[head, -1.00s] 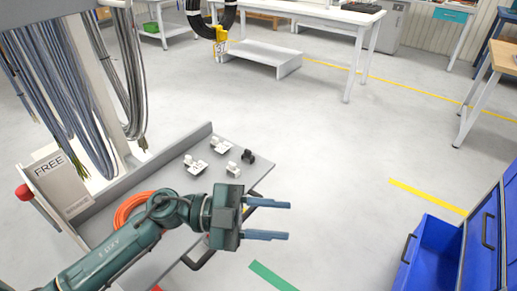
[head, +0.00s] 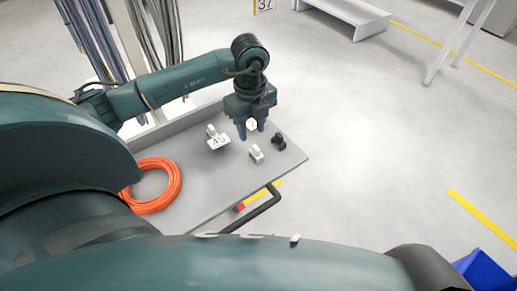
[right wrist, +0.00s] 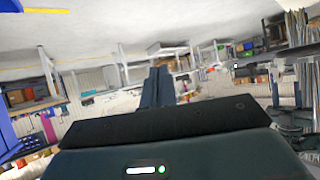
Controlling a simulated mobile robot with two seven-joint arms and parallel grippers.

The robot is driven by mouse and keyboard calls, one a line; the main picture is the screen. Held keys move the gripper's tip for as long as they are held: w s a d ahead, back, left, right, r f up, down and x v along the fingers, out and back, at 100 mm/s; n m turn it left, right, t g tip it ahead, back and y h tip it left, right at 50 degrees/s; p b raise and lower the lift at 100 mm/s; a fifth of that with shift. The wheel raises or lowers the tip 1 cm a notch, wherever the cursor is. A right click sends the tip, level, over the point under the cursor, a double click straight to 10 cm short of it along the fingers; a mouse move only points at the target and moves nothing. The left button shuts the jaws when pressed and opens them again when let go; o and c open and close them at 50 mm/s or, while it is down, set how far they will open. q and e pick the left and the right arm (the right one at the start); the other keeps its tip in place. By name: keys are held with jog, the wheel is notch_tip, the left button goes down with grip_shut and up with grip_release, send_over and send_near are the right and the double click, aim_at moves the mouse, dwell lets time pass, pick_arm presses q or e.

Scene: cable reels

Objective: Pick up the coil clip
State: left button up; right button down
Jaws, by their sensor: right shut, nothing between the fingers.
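Several small clip-like pieces lie on the grey cart top (head: 205,185) in the head view; I cannot tell by name which is the coil clip. One white piece (head: 251,125) shows between the fingers of my left gripper (head: 252,130), mostly hidden by it. That gripper points down with its fingers apart; contact cannot be made out. A white piece with a marked flat base (head: 217,140) is to its left, a small white piece (head: 256,153) just nearer, and a black piece (head: 279,140) to its right. My right gripper (right wrist: 157,85), in the right wrist view, is shut and empty.
An orange cable coil (head: 152,187) lies at the cart's left. A raised rim runs along its back, with hanging grey cables (head: 160,45) behind. A dark handle (head: 262,208) is at the front edge. A blue drawer (head: 484,272) is at the lower right; the floor between is clear.

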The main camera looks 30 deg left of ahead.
aim_at(256, 148)
pick_arm(q)
notch_tip(256, 148, down, 3)
jog(key=shift+d+r, duration=0.1)
jog(key=f, duration=0.2)
jog(key=d+f+p, duration=0.1)
jog(key=f, duration=0.1)
jog(key=shift+s+d+f, duration=0.1)
jog(key=shift+s+d, duration=0.05)
jog(key=shift+s, duration=0.05)
jog(key=shift+f, duration=0.5)
grip_shut()
notch_tip(256, 148, up, 10)
jog(key=shift+r+b, duration=0.1)
jog(key=shift+b, duration=0.25)
jog(key=shift+c, duration=2.1)
grip_release()
grip_shut()
